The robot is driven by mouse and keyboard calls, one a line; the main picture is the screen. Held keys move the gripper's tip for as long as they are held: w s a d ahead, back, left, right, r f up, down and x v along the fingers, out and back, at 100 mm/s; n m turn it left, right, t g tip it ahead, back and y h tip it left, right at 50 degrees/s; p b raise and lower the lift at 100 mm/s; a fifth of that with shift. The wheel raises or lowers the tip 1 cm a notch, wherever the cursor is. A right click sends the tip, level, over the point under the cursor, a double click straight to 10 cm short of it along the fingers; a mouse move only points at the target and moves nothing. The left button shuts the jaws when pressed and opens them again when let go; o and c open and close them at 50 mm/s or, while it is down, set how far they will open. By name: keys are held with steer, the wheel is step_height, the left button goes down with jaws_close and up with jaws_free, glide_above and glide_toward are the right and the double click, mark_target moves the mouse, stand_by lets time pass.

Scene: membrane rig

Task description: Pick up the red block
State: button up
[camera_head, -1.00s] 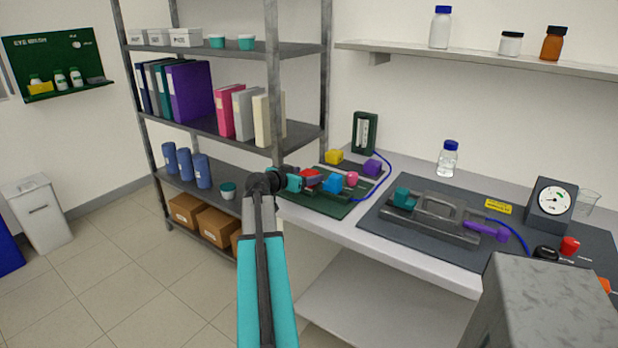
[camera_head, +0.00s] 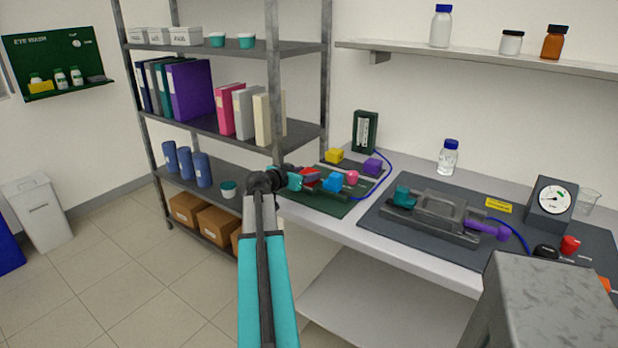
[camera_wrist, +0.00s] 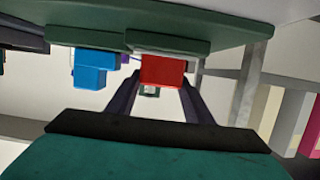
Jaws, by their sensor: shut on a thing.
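The red block (camera_wrist: 163,72) sits between the two fingers of my gripper (camera_wrist: 160,85) in the wrist view. In the head view, the red block (camera_head: 310,174) shows at the end of my arm, over the green mat (camera_head: 345,207), and my gripper (camera_head: 305,180) is shut on it. The wrist view is turned over, so whether the block touches the mat is hard to tell. Part of the block is hidden by my gripper in the head view.
A blue block (camera_head: 335,182) is just right of my gripper, with a pink piece (camera_head: 352,177) beside it. Yellow (camera_head: 334,155) and purple (camera_head: 372,165) blocks stand behind. A metal shelf post (camera_head: 273,80) rises close behind on the left. A grey rig (camera_head: 440,220) lies to the right.

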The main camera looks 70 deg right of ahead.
steer(key=shift+r, duration=0.2)
step_height(320, 180, up, 10)
steer(key=b, duration=0.1)
steer(key=shift+f, duration=0.15)
stand_by(0.5)
stand_by(0.7)
